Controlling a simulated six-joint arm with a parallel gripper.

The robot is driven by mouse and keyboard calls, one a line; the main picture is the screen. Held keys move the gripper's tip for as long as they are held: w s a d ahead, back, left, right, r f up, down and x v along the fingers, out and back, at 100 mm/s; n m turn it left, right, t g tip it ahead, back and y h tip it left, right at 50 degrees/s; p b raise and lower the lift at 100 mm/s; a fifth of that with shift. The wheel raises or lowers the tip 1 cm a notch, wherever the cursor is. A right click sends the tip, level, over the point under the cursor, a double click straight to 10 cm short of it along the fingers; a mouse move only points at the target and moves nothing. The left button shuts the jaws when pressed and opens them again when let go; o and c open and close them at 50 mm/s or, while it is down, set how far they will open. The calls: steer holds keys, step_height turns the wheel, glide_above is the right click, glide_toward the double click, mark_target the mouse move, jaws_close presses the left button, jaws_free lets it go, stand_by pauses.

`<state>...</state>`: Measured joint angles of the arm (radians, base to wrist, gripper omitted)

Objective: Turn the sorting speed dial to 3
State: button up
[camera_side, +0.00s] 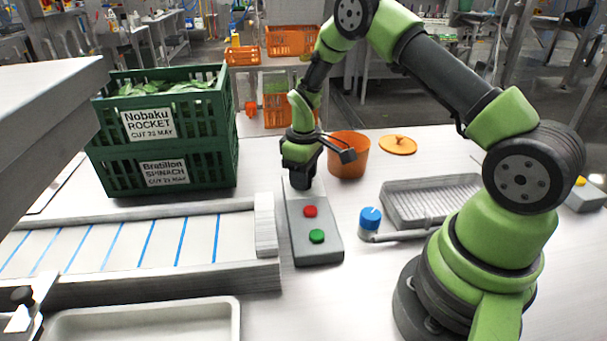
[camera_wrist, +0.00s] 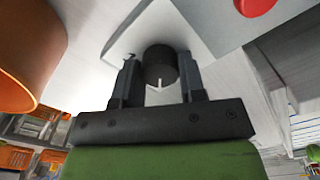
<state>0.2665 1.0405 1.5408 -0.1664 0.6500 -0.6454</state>
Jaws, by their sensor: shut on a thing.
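The sorting speed dial (camera_wrist: 160,66) is a dark round knob with a white pointer line, on the top of a grey control box (camera_side: 318,252). In the wrist view my gripper (camera_wrist: 159,82) has one finger on each side of the dial and is shut on it. In the side view my gripper (camera_side: 299,178) points down at the far end of the box and hides most of the dial. The numbers around the dial cannot be read in either view. A red button (camera_side: 310,211) and a green button (camera_side: 317,236) sit on the nearer part of the box.
A conveyor with blue stripes (camera_side: 200,238) lies left of the box, with stacked green crates (camera_side: 215,165) behind it. An orange bucket (camera_side: 348,165) stands right of my gripper. A blue-topped knob (camera_side: 370,218) and a grey ribbed tray (camera_side: 398,214) are at right.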

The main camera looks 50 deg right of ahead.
steer(key=o, duration=0.9)
step_height(320, 180, up, 10)
stand_by(0.3)
